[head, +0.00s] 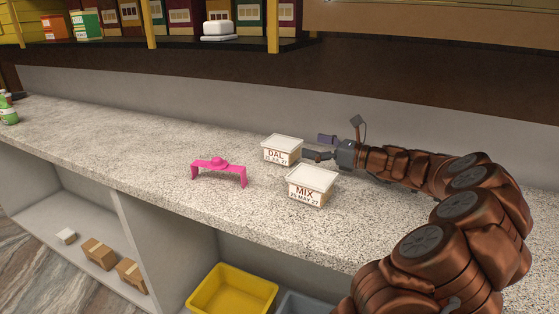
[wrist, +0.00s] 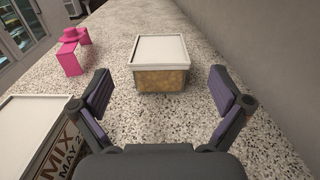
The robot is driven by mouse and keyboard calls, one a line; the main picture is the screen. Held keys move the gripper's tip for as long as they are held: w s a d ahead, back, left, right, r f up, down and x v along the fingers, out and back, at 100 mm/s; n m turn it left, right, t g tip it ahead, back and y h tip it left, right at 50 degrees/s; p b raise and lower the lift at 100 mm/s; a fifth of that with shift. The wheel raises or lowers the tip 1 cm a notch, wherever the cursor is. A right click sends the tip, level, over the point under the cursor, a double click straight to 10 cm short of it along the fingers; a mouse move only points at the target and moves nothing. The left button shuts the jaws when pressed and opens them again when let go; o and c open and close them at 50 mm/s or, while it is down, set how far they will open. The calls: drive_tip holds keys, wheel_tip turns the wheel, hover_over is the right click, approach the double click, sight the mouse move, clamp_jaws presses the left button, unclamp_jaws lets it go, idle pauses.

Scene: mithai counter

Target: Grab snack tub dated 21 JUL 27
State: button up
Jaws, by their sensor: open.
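The DAL tub (head: 281,150), white-lidded with a small label date that looks like 21 JUL 27, stands upright on the speckled counter. In the wrist view this tub (wrist: 160,66) is straight ahead, its see-through side showing yellowish contents. My gripper (head: 316,147) is open and empty at counter level, just right of the DAL tub in the head view. In the wrist view my fingers (wrist: 160,88) are spread wide, with the tub centred just beyond the tips. The MIX tub (head: 312,186), dated 25 MAY 27, stands nearer the counter's front; it also shows lower left in the wrist view (wrist: 30,125).
A pink stand-like object (head: 218,171) is left of the tubs. A wall runs behind. A yellow bin (head: 232,290) is below the front edge.

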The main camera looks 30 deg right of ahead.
sight(298, 145)
drive_tip(key=shift+d+f, duration=0.15)
drive_tip(key=shift+f, duration=0.3)
drive_tip(key=shift+w, duration=0.15)
drive_tip(key=x, duration=0.3)
drive_tip(key=b+x, duration=0.1)
drive_tip(key=x, duration=0.2)
drive_tip(key=shift+a+f, duration=0.15)
drive_tip(key=shift+a, duration=0.3)
drive_tip(key=shift+w+a, duration=0.2)
drive_tip(key=shift+w, duration=0.45)
drive_tip(key=c, duration=1.1)
